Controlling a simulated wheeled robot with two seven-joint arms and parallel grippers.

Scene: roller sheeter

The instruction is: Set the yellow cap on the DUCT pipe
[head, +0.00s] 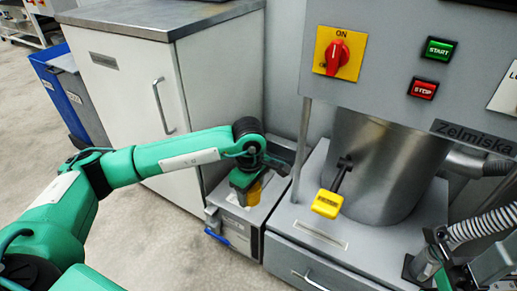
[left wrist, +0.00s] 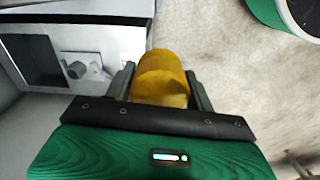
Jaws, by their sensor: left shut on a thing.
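My left gripper (head: 252,196) is low beside the grey machine, at the end of my green arm. It is shut on the yellow cap (head: 255,193), which shows only in part in the head view. In the left wrist view the cap (left wrist: 163,80) is a rounded yellow cylinder held between the two dark fingers. I see no DUCT label, so I cannot tell which pipe is the DUCT pipe. A short grey stub (left wrist: 76,70) shows beside a dark square opening in the left wrist view. My right gripper is not clearly seen.
The machine has a red knob (head: 337,58), START (head: 440,48) and STOP (head: 423,88) buttons and a yellow-ended lever (head: 327,204). A ribbed hose (head: 485,222) is at right. A white cabinet (head: 130,100) stands behind my arm. Open floor lies at left.

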